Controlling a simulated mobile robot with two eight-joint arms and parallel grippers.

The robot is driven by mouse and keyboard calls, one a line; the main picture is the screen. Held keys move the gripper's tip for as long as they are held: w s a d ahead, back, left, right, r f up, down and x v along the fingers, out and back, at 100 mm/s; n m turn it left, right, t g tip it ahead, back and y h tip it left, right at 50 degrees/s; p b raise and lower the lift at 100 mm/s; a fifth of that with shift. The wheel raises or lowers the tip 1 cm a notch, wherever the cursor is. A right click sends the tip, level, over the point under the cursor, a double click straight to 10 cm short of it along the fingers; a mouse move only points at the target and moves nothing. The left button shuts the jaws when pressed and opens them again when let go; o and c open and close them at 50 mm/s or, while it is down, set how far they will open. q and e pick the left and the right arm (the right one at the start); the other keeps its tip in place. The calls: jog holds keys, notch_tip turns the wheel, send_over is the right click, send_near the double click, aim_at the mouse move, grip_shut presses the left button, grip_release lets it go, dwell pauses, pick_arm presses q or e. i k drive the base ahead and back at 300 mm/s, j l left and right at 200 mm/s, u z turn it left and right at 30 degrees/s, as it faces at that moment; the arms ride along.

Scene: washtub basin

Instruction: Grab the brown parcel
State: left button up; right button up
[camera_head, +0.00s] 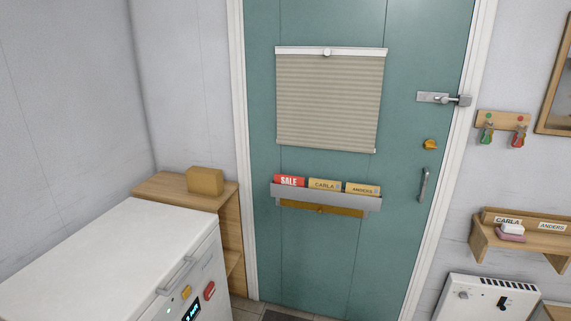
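A small brown parcel (205,180), box-shaped, sits on top of a wooden shelf unit (160,187) in the corner left of the door. It is near the shelf's right side. Neither of my grippers shows in the head view.
A white chest-like appliance (110,250) with a handle and buttons stands in front of the shelf at lower left. A teal door (330,250) carries a blind (328,100) and a grey mail holder (325,197). At right are a wall shelf (530,238) and a white heater-like box (487,297).

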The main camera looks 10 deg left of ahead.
aim_at(207, 181)
jog(key=i+u, duration=0.3)
jog(key=i, duration=0.15)
jog(key=i+l+u, duration=0.6)
jog(key=i, duration=0.2)
jog(key=i+l+u, duration=0.15)
jog(key=u, duration=0.25)
jog(key=i+l+u, duration=0.25)
jog(key=u, duration=0.15)
jog(key=i+l+u, duration=0.15)
jog(key=u, duration=0.25)
jog(key=l, duration=0.1)
